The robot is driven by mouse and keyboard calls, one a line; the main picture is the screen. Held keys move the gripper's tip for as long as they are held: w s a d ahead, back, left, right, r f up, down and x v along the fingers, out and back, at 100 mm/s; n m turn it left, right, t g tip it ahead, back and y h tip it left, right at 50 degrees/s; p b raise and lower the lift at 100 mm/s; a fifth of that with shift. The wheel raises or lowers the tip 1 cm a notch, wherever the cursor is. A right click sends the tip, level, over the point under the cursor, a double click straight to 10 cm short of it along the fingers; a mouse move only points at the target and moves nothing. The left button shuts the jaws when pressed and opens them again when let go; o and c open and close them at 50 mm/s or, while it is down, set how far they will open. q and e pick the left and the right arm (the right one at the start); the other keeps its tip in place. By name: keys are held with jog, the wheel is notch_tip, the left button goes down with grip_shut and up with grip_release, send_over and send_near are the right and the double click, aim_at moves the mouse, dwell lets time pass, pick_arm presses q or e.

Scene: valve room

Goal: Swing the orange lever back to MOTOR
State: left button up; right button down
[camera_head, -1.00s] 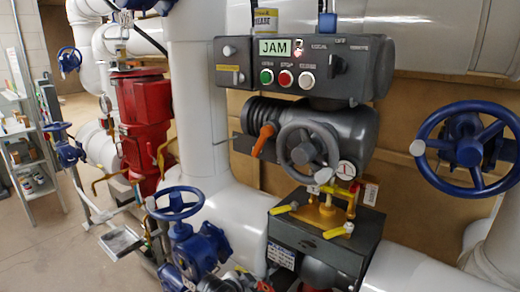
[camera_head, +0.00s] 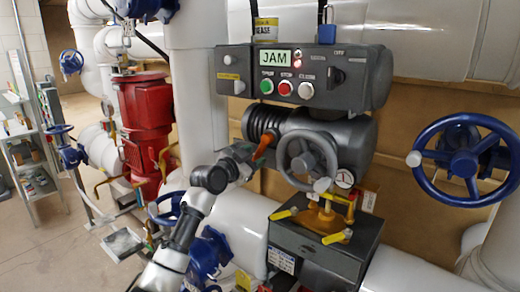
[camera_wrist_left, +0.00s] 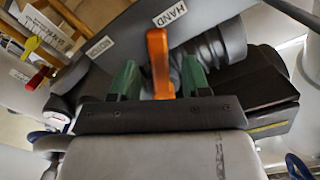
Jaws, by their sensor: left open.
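The orange lever (camera_head: 264,147) sits on the left side of the dark grey actuator (camera_head: 345,135), beside its handwheel, and slants down and left. My left gripper (camera_head: 252,152) has reached it from the lower left and covers its lower end in the head view. In the left wrist view the orange lever (camera_wrist_left: 158,55) stands between the two green fingers of the open left gripper (camera_wrist_left: 160,62), with a gap on each side. A HAND label (camera_wrist_left: 170,14) is near the lever's top; a smaller label (camera_wrist_left: 100,47), which looks like MOTOR, is farther left. My right gripper is not in view.
The grey handwheel (camera_head: 306,160) is close to the right of the lever. A control box (camera_head: 290,75) above shows JAM. A grey box with yellow handles (camera_head: 325,240) is below. A blue handwheel (camera_head: 465,160) is at right, and a red machine (camera_head: 147,120) is left.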

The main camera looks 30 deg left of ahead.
aim_at(257, 155)
pick_arm(q)
jog(key=shift+w+d+p, duration=0.15)
jog(key=shift+w+p, duration=0.25)
jog(key=shift+w, duration=1.35)
jog(key=shift+c, duration=0.3)
grip_shut()
